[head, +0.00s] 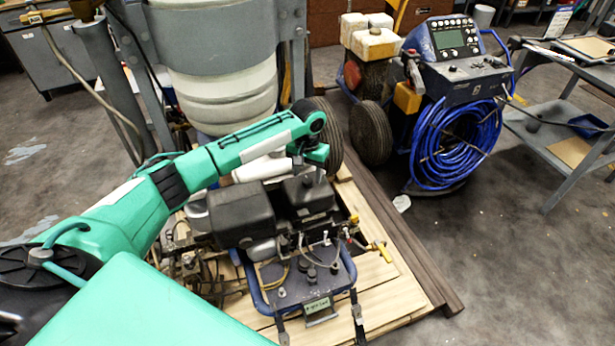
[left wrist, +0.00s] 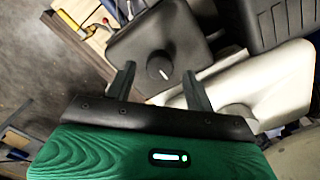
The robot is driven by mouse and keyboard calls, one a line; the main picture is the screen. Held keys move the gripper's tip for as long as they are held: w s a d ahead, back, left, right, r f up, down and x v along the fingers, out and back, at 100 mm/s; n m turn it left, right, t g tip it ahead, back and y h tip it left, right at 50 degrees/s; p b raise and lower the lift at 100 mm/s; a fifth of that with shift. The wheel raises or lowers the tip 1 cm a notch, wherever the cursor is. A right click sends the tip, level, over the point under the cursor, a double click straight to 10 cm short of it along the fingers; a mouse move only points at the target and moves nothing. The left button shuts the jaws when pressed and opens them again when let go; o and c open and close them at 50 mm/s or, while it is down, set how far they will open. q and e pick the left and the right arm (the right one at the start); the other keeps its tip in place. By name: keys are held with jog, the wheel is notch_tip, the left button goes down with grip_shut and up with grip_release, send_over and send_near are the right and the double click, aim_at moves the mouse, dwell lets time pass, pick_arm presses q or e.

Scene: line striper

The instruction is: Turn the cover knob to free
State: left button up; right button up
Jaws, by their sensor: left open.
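The cover knob (left wrist: 159,66) is a small round dark knob with a pale mark, on top of a black box-shaped cover (left wrist: 150,42) in the left wrist view. In the head view this cover (head: 309,198) is the right one of two dark covers on the machine. My left gripper (head: 312,170) is just above it, pointing down. In the left wrist view my left gripper (left wrist: 160,74) is open, with one finger on each side of the knob; contact cannot be told. In the head view the gripper hides the knob. My right gripper is not in view.
A larger black cover (head: 241,215) stands left of the knob's cover. A blue-framed panel (head: 300,287) with fittings and a yellow-handled valve (head: 381,251) lies in front. A wheel (head: 328,130) stands close behind. A blue hose coil (head: 455,145) is farther right, beyond open floor.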

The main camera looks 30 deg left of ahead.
pick_arm(q)
jog(key=shift+f, duration=1.05)
jog(key=c, duration=1)
